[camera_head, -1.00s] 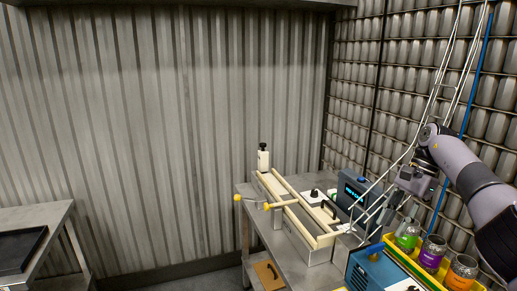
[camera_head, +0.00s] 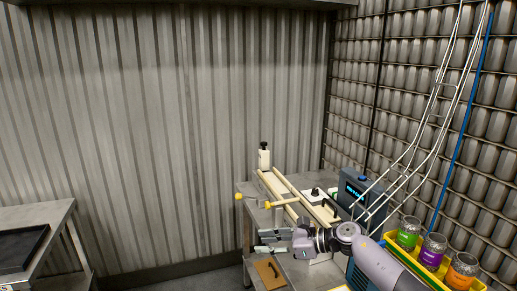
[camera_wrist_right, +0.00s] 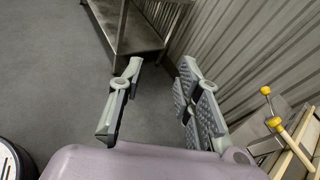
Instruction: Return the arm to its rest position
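My right arm (camera_head: 372,262) comes in from the lower right of the head view and reaches left across the front of the machine table. Its gripper (camera_head: 266,243) points left, in front of the cream machine frame. In the right wrist view the two fingers of the right gripper (camera_wrist_right: 155,105) stand apart with bare floor showing between them, so it is open and empty. The forearm hides part of the machine and of the blue box. My left gripper is in neither view.
The cream machine (camera_head: 292,205) with yellow knobs (camera_head: 238,197) is close behind the gripper. A yellow tray (camera_head: 444,272) holds green, purple and orange labelled jars at right. A blue device (camera_head: 352,188) stands behind. A metal table (camera_head: 40,215) is at left; floor between is clear.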

